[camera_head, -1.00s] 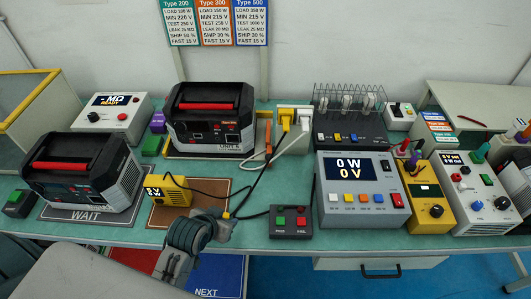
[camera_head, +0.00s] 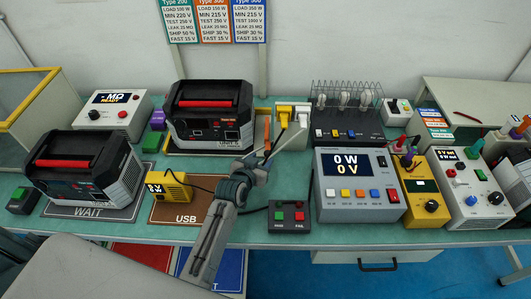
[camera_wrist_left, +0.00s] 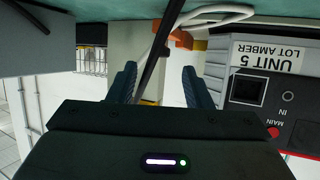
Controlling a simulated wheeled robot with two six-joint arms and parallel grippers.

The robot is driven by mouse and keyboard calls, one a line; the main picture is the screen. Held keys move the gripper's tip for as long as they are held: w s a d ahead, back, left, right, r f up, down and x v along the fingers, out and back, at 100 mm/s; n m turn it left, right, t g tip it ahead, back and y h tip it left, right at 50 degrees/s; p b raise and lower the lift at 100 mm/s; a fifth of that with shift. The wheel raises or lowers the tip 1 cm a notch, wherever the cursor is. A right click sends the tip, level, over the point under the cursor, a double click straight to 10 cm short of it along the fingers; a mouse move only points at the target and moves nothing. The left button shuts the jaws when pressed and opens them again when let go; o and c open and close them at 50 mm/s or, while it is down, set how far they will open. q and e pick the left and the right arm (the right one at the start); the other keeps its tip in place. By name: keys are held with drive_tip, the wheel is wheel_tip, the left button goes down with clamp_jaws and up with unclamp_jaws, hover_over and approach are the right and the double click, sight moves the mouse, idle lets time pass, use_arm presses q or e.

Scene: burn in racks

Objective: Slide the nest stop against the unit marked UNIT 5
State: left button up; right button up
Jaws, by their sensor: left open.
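The unit marked UNIT 5 (camera_head: 212,118), a black and grey power station with a red handle, stands in a yellow-edged nest (camera_head: 262,128). Its label reads upside down in the left wrist view (camera_wrist_left: 268,58). An orange piece, apparently the nest stop (camera_head: 267,137), stands just right of the unit with a small gap. An orange block also shows beyond the fingers in the left wrist view (camera_wrist_left: 170,46). My left gripper (camera_head: 262,163) is open and empty, in front of the orange piece; its fingers (camera_wrist_left: 158,86) are apart. My right gripper is out of view.
Black and white cables hang from a socket box (camera_head: 293,122) close to the left gripper. A yellow meter (camera_head: 168,187) is left of my arm. A PASS/FAIL button box (camera_head: 289,217) and a load tester (camera_head: 356,188) stand to the right.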

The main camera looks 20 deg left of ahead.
sight(267, 153)
use_arm(q)
drive_tip(key=shift+p+x, duration=0.4)
drive_tip(key=shift+x, duration=2)
